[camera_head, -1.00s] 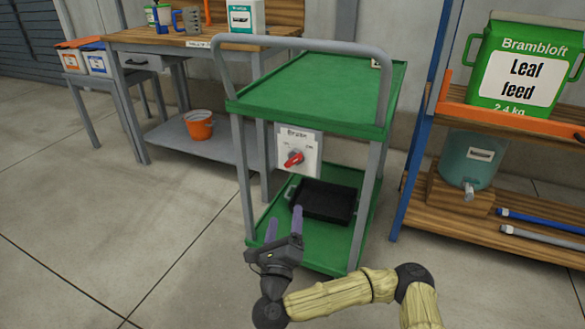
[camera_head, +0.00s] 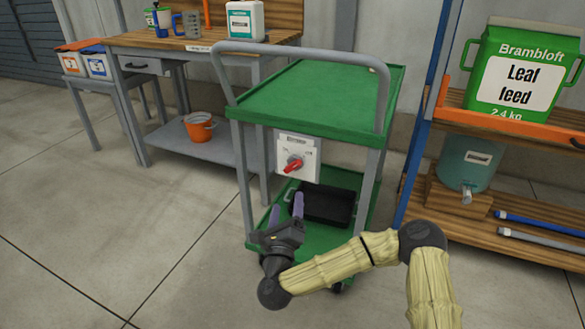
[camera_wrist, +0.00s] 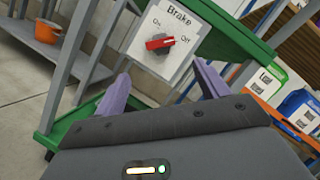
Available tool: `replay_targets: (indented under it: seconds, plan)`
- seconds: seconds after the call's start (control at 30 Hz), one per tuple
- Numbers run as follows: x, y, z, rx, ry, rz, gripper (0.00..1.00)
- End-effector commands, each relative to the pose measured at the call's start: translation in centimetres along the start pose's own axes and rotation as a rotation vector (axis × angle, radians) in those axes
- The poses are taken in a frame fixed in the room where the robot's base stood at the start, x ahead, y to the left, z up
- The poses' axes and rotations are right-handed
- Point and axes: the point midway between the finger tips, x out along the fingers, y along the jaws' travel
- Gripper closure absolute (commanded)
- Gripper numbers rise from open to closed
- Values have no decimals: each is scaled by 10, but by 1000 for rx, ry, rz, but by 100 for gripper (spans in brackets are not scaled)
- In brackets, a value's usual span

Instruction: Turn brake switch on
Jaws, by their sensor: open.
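The brake switch is a red rotary knob (camera_head: 293,165) on a white panel (camera_head: 310,157) below the top shelf of the green cart (camera_head: 256,129). In the wrist view the red knob (camera_wrist: 160,42) sits below the word "Brake", with "On" at its left and "Off" at its right. The knob lies across the panel, its lighter end toward "Off". My gripper (camera_head: 287,208) is open and empty, below and in front of the panel. In the wrist view the two purple fingers (camera_wrist: 163,82) stand apart below the knob and do not touch it.
A black tray (camera_head: 326,205) lies on the cart's lower shelf. The cart's grey posts flank the panel. A workbench (camera_head: 160,42) with an orange bucket (camera_head: 199,127) stands at left. A shelf rack (camera_head: 470,118) stands at right. The floor at left is free.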

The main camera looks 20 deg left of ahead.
Motion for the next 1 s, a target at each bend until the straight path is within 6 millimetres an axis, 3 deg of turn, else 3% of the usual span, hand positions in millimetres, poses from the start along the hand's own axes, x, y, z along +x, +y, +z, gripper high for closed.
replay_targets:
  seconds: [0.6, 0.8, 1.0]
  plan:
    - [103, 0, -2, 1, 2, -6, 27]
    - [118, -1, -1, 1, 2, -3, 27]
    - [120, -1, -1, 1, 2, -2, 27]
